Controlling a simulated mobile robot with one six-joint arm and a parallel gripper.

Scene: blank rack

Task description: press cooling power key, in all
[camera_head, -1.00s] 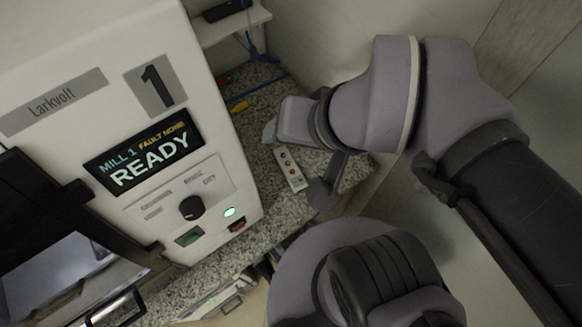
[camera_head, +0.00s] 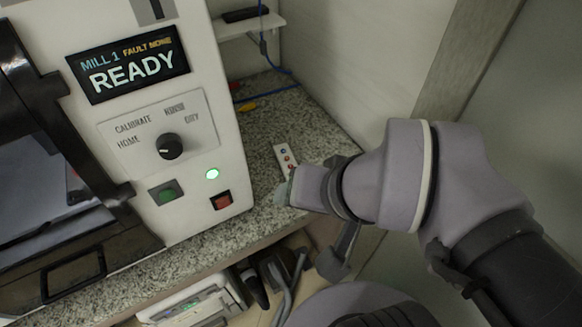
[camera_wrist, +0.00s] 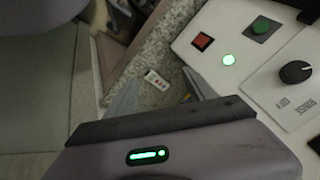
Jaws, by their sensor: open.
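A small white key strip (camera_head: 283,154) with red and blue buttons lies on the speckled counter, right of the mill; part of its lower end is close to my gripper in the head view. It also shows in the wrist view (camera_wrist: 156,80), between my two fingertips but farther off. The marking on its keys is too small to read, so I cannot tell which is cooling power. My gripper (camera_head: 284,193) is just below the strip in the head view. In the wrist view my gripper (camera_wrist: 160,92) is open and empty, its fingers spread apart.
The white mill (camera_head: 215,110) stands left, with a READY display (camera_head: 130,65), a dark knob (camera_head: 169,146), a green button (camera_head: 166,192), a red button (camera_head: 221,200) and a lit green lamp (camera_head: 212,174). A yellow item (camera_head: 248,107) and blue cable lie behind. Walls close the right.

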